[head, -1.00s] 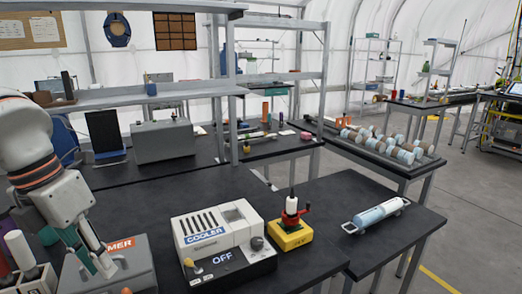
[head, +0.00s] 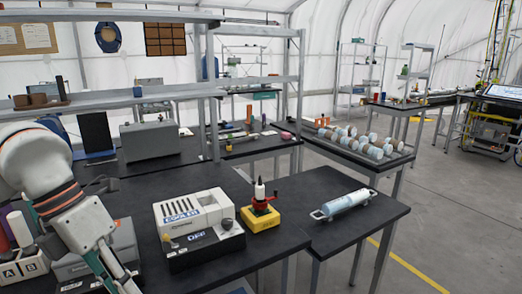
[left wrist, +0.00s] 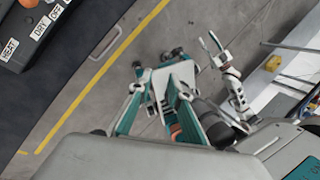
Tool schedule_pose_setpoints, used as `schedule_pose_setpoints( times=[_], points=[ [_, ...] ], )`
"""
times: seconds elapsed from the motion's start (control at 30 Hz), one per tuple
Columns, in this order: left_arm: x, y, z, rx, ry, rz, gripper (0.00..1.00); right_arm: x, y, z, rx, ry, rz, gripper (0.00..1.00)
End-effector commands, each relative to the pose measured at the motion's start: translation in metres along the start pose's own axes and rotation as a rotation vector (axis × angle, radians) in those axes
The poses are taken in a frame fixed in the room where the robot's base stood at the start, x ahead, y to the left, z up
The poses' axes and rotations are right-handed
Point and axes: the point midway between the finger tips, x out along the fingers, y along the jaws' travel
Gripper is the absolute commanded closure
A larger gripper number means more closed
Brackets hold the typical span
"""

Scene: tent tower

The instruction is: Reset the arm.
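My left arm comes in at the left edge of the head view. Its gripper (head: 112,280) hangs low at the bottom left, in front of a grey box-like device, and the frame edge cuts off its tips. In the left wrist view the two teal fingers (left wrist: 158,100) stand apart, with nothing held between them. The floor and part of my own base show beyond them. My right gripper (left wrist: 213,42) appears small in the left wrist view, over the floor, clear of the tables.
A blue cylinder with handles (head: 345,203) lies on the right table. A lettered holder (head: 22,262) sits near my left arm. Open floor lies right.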

Motion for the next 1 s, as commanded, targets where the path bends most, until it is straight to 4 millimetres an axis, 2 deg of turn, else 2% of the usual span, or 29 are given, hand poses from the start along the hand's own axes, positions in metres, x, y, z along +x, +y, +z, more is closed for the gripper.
schedule_pose_setpoints(
  times=[0.03, 0.17, 0.3, 0.5, 0.6, 0.7, 0.8, 0.87, 1.0],
  points=[
    [0.012, -0.013, 0.001, 0.025, 0.016, -0.057, 0.81, 0.001, 0.0, -0.003, 0.002, 0.005, 0.0, 0.6],
    [0.038, -0.054, 0.005, 0.087, 0.035, -0.233, 0.81, 0.001, -0.001, -0.006, 0.005, 0.01, 0.0, 0.6],
    [0.061, -0.111, 0.008, 0.126, 0.041, -0.496, 0.81, 0.0, -0.001, -0.004, 0.005, 0.006, -0.001, 0.6],
    [0.066, -0.183, 0.021, 0.073, -0.003, -0.9, 0.81, -0.001, -0.001, -0.003, 0.004, 0.003, -0.002, 0.6],
    [0.059, -0.207, 0.034, -0.006, -0.046, -1.096, 0.81, -0.001, -0.001, -0.003, 0.003, 0.002, -0.002, 0.6],
    [0.051, -0.219, 0.052, -0.121, -0.101, -1.28, 0.81, -0.001, -0.001, -0.002, 0.003, 0.001, -0.002, 0.6],
    [0.045, -0.217, 0.074, -0.273, -0.164, -1.446, 0.81, -0.002, -0.001, -0.003, 0.002, 0.001, -0.002, 0.6],
    [0.044, -0.21, 0.088, -0.381, -0.207, -1.533, 0.81, -0.002, -0.001, -0.003, 0.003, 0.001, -0.002, 0.6],
    [0.056, -0.175, 0.118, -0.676, -0.313, -1.696, 0.81, -0.002, -0.001, -0.003, 0.003, 0.001, -0.002, 0.6]
  ],
)
